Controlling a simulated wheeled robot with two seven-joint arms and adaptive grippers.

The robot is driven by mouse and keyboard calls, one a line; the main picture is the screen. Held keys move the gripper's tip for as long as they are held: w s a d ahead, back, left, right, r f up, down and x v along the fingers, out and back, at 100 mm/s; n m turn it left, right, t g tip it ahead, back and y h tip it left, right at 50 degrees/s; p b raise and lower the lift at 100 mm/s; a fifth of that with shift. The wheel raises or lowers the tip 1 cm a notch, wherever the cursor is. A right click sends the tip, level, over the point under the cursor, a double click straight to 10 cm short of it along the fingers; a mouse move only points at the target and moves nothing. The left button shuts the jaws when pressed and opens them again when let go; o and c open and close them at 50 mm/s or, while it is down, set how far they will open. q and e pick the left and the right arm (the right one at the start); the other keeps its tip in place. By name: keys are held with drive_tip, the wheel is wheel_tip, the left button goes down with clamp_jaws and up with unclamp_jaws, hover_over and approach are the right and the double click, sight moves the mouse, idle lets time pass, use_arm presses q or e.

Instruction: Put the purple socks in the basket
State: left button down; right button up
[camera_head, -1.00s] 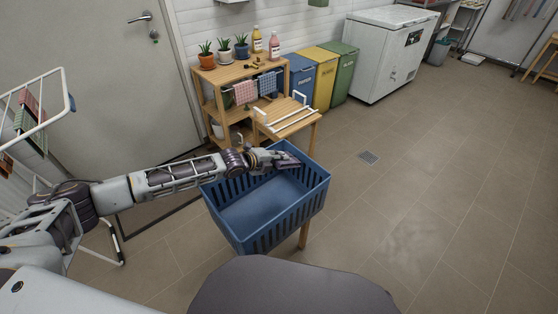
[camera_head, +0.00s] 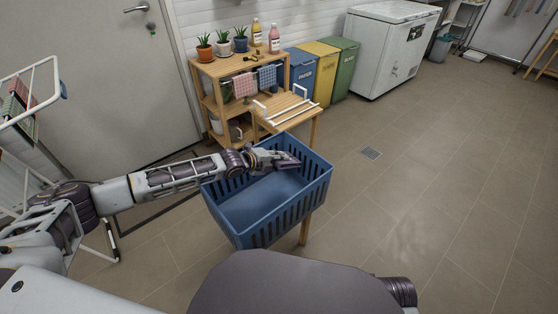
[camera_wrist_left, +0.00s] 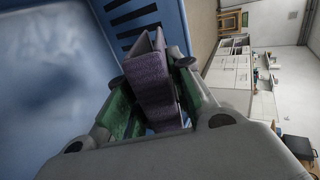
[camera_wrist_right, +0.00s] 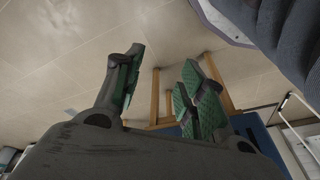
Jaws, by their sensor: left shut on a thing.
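The purple socks (camera_wrist_left: 152,85) are held between the fingers of my left gripper (camera_wrist_left: 150,103) in the left wrist view. In the head view my left gripper (camera_head: 287,161) is shut at the upper inner part of the blue basket (camera_head: 252,242), over its opening. The socks are hard to tell from the fingers there. The basket's wall and inside also show in the left wrist view (camera_wrist_left: 45,75). I see no other socks in the basket. My right gripper (camera_wrist_right: 163,92) is open and empty in the right wrist view.
The basket rests on a wooden stand, whose leg (camera_head: 305,231) shows below it. A wooden shelf (camera_head: 205,88) with plants, bottles and hanging cloths stands behind. Blue, yellow and green bins (camera_head: 345,66) and a white chest freezer (camera_head: 385,50) are beyond. The floor on the right is clear.

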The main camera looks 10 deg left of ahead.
use_arm(q)
drive_tip(key=shift+f+b, duration=0.75)
drive_tip(key=shift+f, duration=0.15)
drive_tip(key=shift+f+b, duration=2.7)
drive_tip(key=shift+f, duration=0.05)
use_arm(e)
drive_tip(key=shift+w+a+f+t+y, duration=0.2)
drive_tip(key=shift+a+f+t+y, duration=0.15)
drive_tip(key=shift+a+f, duration=0.3)
drive_tip(key=shift+w+a+f+t+y, duration=0.25)
drive_tip(key=shift+a+f+t, duration=0.25)
drive_tip(key=shift+f, duration=0.35)
drive_tip(key=shift+w+a+f+t+y, duration=0.2)
drive_tip(key=shift+a+f+t+y, duration=0.15)
drive_tip(key=shift+a+f, duration=0.3)
drive_tip(key=shift+d+f, duration=0.1)
use_arm(q)
drive_tip(key=c, duration=1.2)
unclamp_jaws()
drive_tip(key=shift+o, duration=0.2)
drive_tip(key=shift+s+a+r, duration=0.1)
drive_tip(key=shift+s, duration=0.05)
drive_tip(key=v, duration=1.1)
drive_tip(key=shift+s+a, duration=0.15)
drive_tip(key=shift+s, duration=0.05)
